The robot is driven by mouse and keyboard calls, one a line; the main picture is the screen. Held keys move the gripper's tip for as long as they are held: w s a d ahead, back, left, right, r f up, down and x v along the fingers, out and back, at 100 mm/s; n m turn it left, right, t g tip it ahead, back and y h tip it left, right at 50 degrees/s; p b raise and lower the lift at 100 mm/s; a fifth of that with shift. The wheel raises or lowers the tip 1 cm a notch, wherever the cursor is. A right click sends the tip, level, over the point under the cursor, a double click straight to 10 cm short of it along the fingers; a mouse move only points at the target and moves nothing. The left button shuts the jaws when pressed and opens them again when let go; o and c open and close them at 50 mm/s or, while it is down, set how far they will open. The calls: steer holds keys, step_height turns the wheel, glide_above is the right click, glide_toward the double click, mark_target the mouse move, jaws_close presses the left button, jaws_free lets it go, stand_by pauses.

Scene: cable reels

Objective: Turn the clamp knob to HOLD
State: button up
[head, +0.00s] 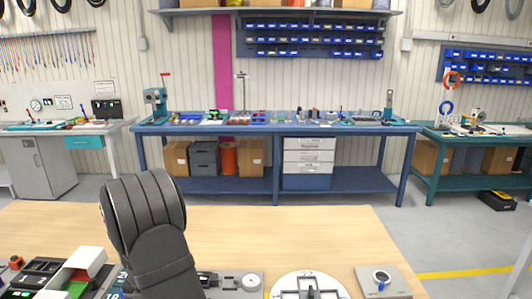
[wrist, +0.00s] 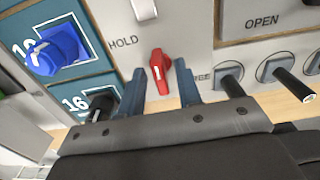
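The red clamp knob (wrist: 159,72) sits on a light grey panel in the wrist view. The word HOLD is printed to its upper left. A second label to its right is partly hidden by my right finger; only its last letters show. The knob's ridge points roughly up, between the two labels. My gripper (wrist: 160,84) is open, with one blue-grey finger on each side of the knob. Small gaps show between the fingers and the knob. In the head view my arm hides the knob and the fingers.
A blue knob (wrist: 57,50) and a black knob (wrist: 103,101) sit on teal numbered plates at left. Black pegs (wrist: 229,77) stand close to my right finger, below an OPEN label. A dial gauge (head: 251,282) and a grey pad (head: 397,287) lie at the table's front.

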step_height(320, 180, up, 7)
stand_by(0.3)
